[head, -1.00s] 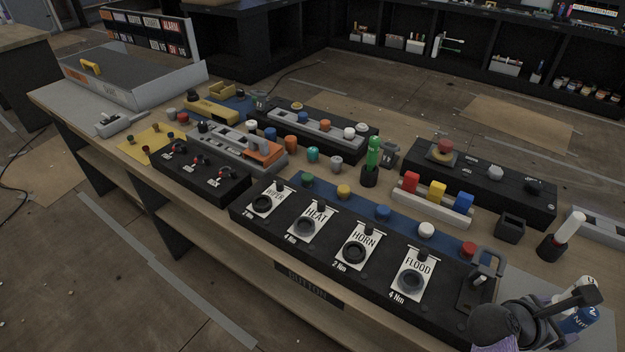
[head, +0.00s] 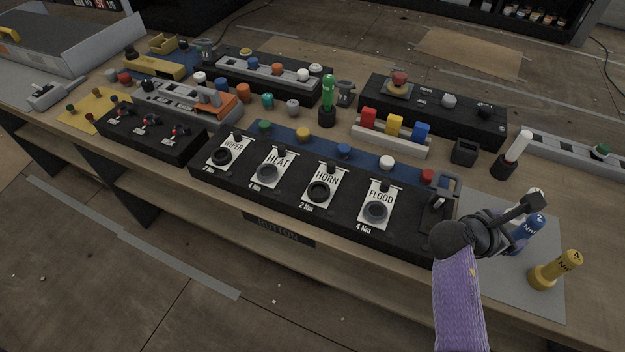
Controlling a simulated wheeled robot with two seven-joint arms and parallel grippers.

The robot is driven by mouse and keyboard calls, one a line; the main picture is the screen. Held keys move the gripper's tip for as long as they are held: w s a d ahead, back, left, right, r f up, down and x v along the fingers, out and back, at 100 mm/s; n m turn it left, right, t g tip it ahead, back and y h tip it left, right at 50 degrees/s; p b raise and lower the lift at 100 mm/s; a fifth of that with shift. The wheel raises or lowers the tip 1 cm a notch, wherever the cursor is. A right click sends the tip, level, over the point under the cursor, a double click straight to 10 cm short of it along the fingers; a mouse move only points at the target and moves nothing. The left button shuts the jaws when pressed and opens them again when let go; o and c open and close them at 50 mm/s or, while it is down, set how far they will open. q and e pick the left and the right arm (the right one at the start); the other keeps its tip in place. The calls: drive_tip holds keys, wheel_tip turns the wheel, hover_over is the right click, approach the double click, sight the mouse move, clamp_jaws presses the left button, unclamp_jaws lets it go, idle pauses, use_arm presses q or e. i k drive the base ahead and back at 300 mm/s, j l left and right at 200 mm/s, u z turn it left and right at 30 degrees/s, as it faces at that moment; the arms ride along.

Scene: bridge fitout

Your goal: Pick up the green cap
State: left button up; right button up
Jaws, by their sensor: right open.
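A small green cap (head: 265,127) sits at the left end of the blue strip, behind the WIPER label of the black button panel (head: 330,232). Yellow, blue, white and red caps follow it to the right along the same strip. My right gripper (head: 534,203) is open, over the grey mat at the panel's right end, well to the right of the green cap and apart from it. It partly hides a blue-and-white torque tool. My left gripper is out of view.
A tall green tool (head: 328,93) stands in a black holder behind the strip. A rack of red, yellow and blue blocks (head: 391,140) stands to its right. A yellow torque tool (head: 554,271) stands on the mat.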

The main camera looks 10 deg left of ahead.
sight(264, 126)
drive_tip(key=i+j+u, duration=0.65)
drive_tip(key=u, duration=0.15)
drive_tip(key=i+j+u, duration=0.15)
drive_tip(key=i+u, duration=0.25)
